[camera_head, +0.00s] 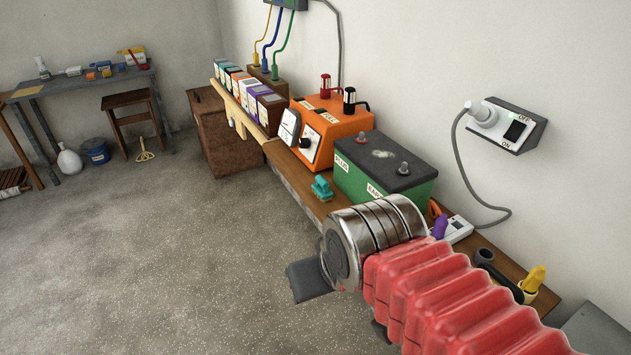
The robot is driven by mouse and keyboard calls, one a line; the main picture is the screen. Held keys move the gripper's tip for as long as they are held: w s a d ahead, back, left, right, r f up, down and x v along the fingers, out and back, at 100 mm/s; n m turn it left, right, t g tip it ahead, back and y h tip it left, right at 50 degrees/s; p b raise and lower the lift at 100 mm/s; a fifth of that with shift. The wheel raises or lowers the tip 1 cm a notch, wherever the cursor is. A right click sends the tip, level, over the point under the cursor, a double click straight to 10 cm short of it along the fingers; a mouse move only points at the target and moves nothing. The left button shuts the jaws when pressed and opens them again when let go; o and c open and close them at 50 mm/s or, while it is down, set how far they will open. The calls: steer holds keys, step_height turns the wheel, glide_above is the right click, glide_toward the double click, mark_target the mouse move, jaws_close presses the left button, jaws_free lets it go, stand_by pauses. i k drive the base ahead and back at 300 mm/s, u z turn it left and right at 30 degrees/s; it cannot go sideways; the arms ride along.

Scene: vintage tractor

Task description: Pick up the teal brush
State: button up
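The teal brush (321,187) is small and sits on the wooden shelf near its front edge, in front of the orange charger and the green battery. My gripper (310,279) is lower in the picture, at the end of my red ribbed arm with its metal collar. Only a dark part of it shows, apart from the brush and nearer the camera. The rest is hidden behind the collar and arm, so its opening and anything between its fingers cannot be seen.
An orange charger (335,125) and a green battery (386,170) stand close behind the brush. Several boxes (241,84) line the shelf further back. A purple item (440,226) and a yellow item (533,280) lie at the right. The floor (180,260) at left is clear.

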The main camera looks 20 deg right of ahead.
mark_target(321, 188)
steer(key=i, duration=1.35)
steer(key=u, duration=1.15)
